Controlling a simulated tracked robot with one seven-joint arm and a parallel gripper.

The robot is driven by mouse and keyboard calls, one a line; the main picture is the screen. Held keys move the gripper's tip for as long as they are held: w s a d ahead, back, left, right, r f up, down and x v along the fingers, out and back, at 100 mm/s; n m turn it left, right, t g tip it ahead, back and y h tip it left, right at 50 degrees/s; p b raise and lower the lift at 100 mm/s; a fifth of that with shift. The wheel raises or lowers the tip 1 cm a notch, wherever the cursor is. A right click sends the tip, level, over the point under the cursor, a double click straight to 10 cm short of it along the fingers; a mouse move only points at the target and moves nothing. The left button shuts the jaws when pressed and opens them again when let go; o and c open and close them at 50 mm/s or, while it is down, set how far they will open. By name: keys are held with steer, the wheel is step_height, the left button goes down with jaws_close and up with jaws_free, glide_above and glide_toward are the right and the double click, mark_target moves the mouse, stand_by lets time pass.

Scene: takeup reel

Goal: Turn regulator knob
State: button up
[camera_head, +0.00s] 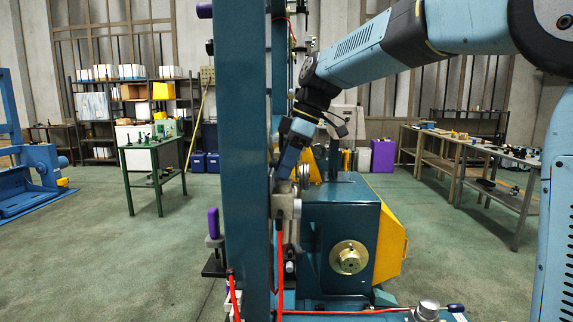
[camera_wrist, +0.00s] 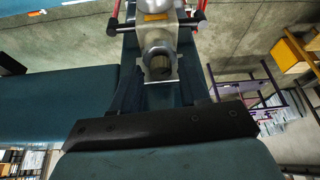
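The regulator is a silver-grey body (camera_head: 286,205) mounted on the side of the blue-green upright post, with red hoses below it. In the wrist view its grey housing (camera_wrist: 158,38) is at the top centre, with a dark ribbed round knob (camera_wrist: 158,68) facing my camera. My gripper (camera_head: 283,180) is tilted down just above the regulator in the head view. In the wrist view my gripper (camera_wrist: 163,88) shows two fingers spread apart, with the knob in line with the gap between them. I cannot tell whether the fingertips reach past the knob.
The tall blue-green post (camera_head: 241,150) stands close left of my gripper. A blue-green machine box (camera_head: 335,225) with a brass flange (camera_head: 348,257) and a yellow guard (camera_head: 391,238) is behind right. A purple-handled lever (camera_head: 213,222) sticks out left of the post.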

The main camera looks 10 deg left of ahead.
steer(key=shift+o, duration=0.4)
steer(key=shift+r, duration=0.1)
steer(key=v, duration=1.3)
steer(key=shift+r, duration=0.25)
steer(key=s+d+f+m+t+h, duration=0.4)
steer(key=s+d+f+m+t, duration=0.2)
steer(key=s+d+f+m, duration=1.4)
steer(key=s+d+f, duration=0.2)
steer(key=d, duration=0.3)
steer(key=shift+s+d+f+h, duration=0.15)
steer(key=shift+s+f+h, duration=0.05)
steer(key=shift+f+h, duration=0.1)
